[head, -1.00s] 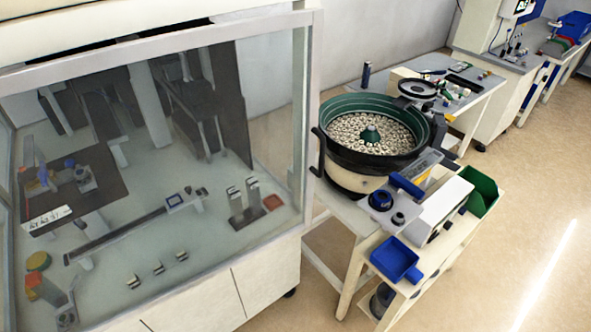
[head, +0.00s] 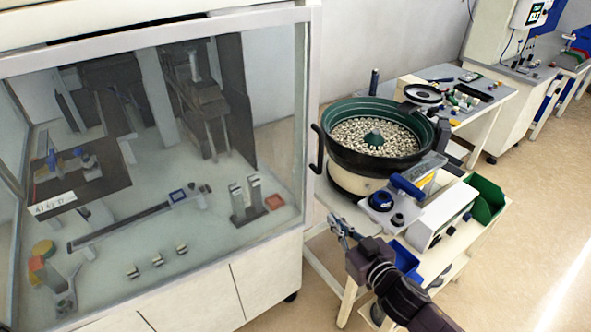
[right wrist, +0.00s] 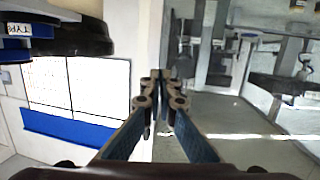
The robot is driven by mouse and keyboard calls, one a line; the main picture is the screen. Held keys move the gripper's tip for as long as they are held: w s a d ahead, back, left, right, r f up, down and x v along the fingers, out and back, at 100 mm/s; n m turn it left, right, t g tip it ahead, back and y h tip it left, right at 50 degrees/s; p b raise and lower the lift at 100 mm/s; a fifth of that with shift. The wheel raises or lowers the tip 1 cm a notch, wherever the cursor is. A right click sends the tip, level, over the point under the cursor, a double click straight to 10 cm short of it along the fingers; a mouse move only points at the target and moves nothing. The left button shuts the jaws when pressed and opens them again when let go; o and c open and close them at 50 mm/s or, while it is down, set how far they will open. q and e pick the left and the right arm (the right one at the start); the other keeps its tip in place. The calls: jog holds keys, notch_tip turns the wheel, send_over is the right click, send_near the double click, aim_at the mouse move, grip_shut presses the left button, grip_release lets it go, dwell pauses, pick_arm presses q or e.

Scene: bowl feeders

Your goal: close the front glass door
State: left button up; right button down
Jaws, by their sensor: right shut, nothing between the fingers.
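The front glass door (head: 150,45) is a clear pane in a pale frame on the cabinet at the left of the head view. A black vertical handle (head: 318,150) stands at its right edge; I cannot tell if the door is fully closed. My right gripper (head: 335,222) is shut and empty, low and to the right of the door frame, below the handle. In the right wrist view its fingertips (right wrist: 160,76) meet in front of a white upright, with the cabinet inside on the right. My left gripper is out of view.
A green-lined bowl feeder (head: 345,165) full of small parts stands just right of the door, close to my right arm. A white control box (head: 445,215), a blue bin (head: 407,258) and a green bin (head: 489,203) sit beside it. Open floor lies at the right.

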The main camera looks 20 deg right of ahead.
jog(key=a+r+t+y, duration=0.2)
jog(key=a+r, duration=0.1)
jog(key=r, duration=0.7)
jog(key=p, duration=0.4)
send_near(290, 158)
jog(key=shift+n, duration=0.3)
jog(key=x, duration=0.5)
jog(key=shift+w+r, duration=0.1)
jog(key=shift+w, duration=0.1)
jog(key=shift+x, duration=0.8)
jog(key=shift+f, duration=0.25)
jog(key=shift+w, duration=0.1)
